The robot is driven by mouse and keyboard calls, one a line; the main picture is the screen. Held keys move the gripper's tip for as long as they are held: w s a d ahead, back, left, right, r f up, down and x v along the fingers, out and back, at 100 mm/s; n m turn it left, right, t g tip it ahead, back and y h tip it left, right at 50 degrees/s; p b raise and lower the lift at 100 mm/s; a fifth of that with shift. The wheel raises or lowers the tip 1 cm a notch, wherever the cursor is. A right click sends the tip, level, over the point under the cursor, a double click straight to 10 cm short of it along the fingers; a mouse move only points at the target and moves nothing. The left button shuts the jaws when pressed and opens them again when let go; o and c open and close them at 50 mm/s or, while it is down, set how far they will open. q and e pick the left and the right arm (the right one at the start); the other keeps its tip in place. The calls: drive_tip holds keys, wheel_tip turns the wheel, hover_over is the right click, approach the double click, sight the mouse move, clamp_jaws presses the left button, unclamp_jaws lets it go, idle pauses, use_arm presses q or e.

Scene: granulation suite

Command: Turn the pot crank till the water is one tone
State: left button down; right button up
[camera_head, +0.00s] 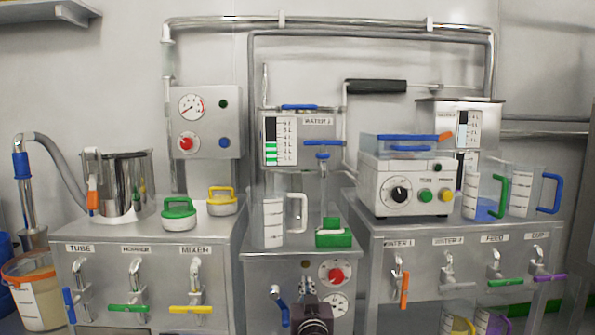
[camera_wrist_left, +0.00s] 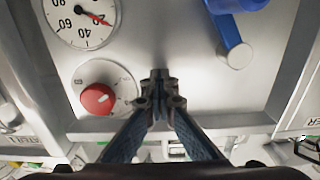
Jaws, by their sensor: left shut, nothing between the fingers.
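A steel pot (camera_head: 126,185) stands on the left cabinet with an orange lever at its side; no liquid shows inside it. A black grip (camera_head: 376,86) on a thin metal rod sits high in front of the wall, right of the middle; it looks like a crank handle, but I cannot tell what it drives. My left gripper (camera_head: 309,298) is low in front of the middle cabinet, beside a red knob (camera_head: 337,275). In the left wrist view the gripper (camera_wrist_left: 158,82) is shut and empty, pointing at the bare panel. My right gripper is out of view.
A gauge (camera_head: 338,304) and a blue lever (camera_head: 280,305) flank my left gripper. Clear jugs (camera_head: 486,192) stand on the right cabinet beside a white control box (camera_head: 397,187). Labelled taps (camera_head: 136,275) line the cabinet fronts. An orange-rimmed bucket (camera_head: 36,292) is at far left.

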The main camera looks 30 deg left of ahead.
use_arm(q)
drive_tip(key=shift+w+d+r, duration=0.25)
drive_tip(key=shift+d+r, duration=0.15)
drive_tip(key=shift+r, duration=0.05)
drive_tip(key=c, duration=2.7)
unclamp_jaws()
drive_tip(key=o, duration=0.5)
drive_tip(key=shift+c, duration=0.2)
drive_tip(key=v, duration=1.2)
